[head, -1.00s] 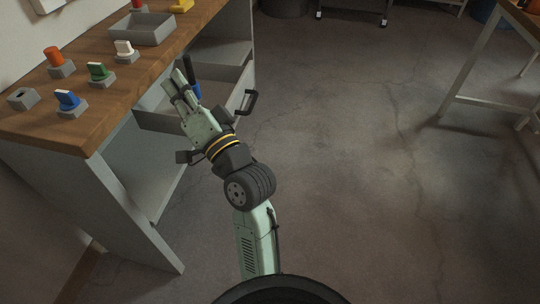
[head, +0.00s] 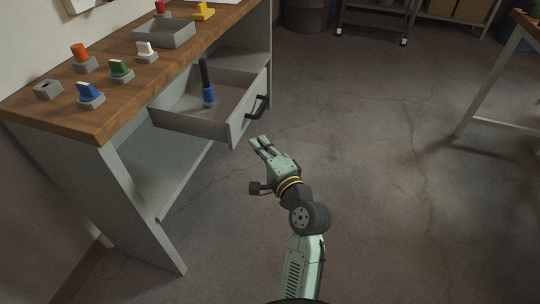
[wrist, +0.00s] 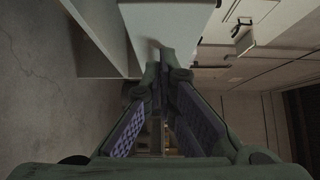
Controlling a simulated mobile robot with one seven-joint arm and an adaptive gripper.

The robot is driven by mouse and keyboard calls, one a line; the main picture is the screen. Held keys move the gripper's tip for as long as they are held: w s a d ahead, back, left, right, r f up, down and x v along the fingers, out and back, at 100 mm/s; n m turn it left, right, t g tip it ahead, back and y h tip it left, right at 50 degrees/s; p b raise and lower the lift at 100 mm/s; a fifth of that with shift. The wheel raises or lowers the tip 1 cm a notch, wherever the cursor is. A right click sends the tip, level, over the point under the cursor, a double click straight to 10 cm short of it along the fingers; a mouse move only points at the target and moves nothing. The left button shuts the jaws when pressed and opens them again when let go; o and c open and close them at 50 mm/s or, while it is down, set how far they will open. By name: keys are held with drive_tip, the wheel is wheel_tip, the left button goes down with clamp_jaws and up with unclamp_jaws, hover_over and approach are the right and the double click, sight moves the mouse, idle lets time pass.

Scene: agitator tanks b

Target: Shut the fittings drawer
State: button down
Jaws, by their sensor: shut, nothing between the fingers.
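The grey fittings drawer (head: 222,130) stands pulled out from under the wooden-topped workbench in the head view. Its dark bar handle (head: 257,107) is on the front face, at the right. A black and blue tool (head: 208,88) stands inside the drawer. My gripper (head: 258,140) is shut and empty, just in front of the drawer and to the right of its near corner in the picture. It looks apart from the drawer. In the wrist view the two fingers (wrist: 159,62) meet at their tips in front of a pale grey panel.
The workbench top (head: 120,105) carries a grey tray (head: 164,33) and several coloured knobs on grey blocks. The bench's side panel (head: 140,210) stands at the left. Open floor (head: 380,190) lies to the right, and another table leg (head: 487,85) stands beyond it.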

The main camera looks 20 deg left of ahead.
sight(237, 130)
drive_tip(key=shift+w+a+p, duration=0.15)
drive_tip(key=shift+a+p, duration=0.3)
drive_tip(key=shift+a, duration=1.6)
drive_tip(key=shift+a, duration=0.1)
